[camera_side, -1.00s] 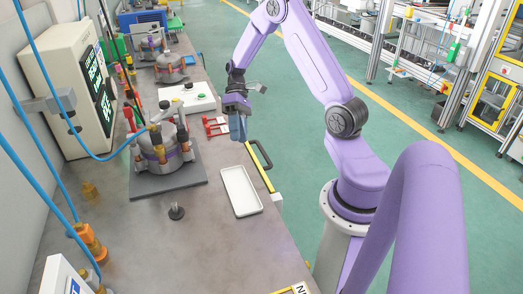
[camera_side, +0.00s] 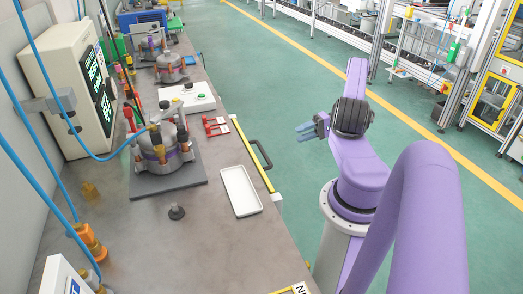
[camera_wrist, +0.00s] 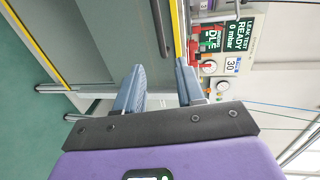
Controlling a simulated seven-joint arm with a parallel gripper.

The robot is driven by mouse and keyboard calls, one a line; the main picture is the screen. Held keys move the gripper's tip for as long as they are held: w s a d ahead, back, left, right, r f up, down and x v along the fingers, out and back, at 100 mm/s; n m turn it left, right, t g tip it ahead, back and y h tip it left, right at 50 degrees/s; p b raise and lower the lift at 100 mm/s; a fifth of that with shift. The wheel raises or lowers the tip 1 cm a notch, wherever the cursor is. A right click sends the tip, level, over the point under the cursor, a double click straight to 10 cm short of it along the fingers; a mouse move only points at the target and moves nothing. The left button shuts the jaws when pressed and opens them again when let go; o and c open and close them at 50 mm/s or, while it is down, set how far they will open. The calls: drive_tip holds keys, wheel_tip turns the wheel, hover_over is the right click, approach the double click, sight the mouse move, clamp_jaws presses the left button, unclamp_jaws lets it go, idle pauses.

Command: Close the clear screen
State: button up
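I cannot make out the clear pane of the screen for certain. A yellow strip (camera_side: 252,158) runs along the table's right edge, with a black bar handle (camera_side: 262,153) beside it. In the wrist view the black handle (camera_wrist: 158,28) stands at the top, left of a yellow strip (camera_wrist: 177,32). My gripper (camera_side: 306,131) hangs over the green floor, right of the handle and apart from it. In the wrist view its two blue-grey fingers (camera_wrist: 160,88) are spread with nothing between them.
A white tray (camera_side: 240,190) lies near the table's right edge. A compressor (camera_side: 162,152) with hoses stands on a dark plate (camera_side: 187,187). The floor (camera_side: 315,80) behind my arm is clear.

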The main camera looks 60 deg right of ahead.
sight(262, 149)
drive_tip(key=x, duration=1.7)
drive_tip(key=shift+w+a, duration=0.15)
drive_tip(key=shift+r, duration=0.15)
clamp_jaws()
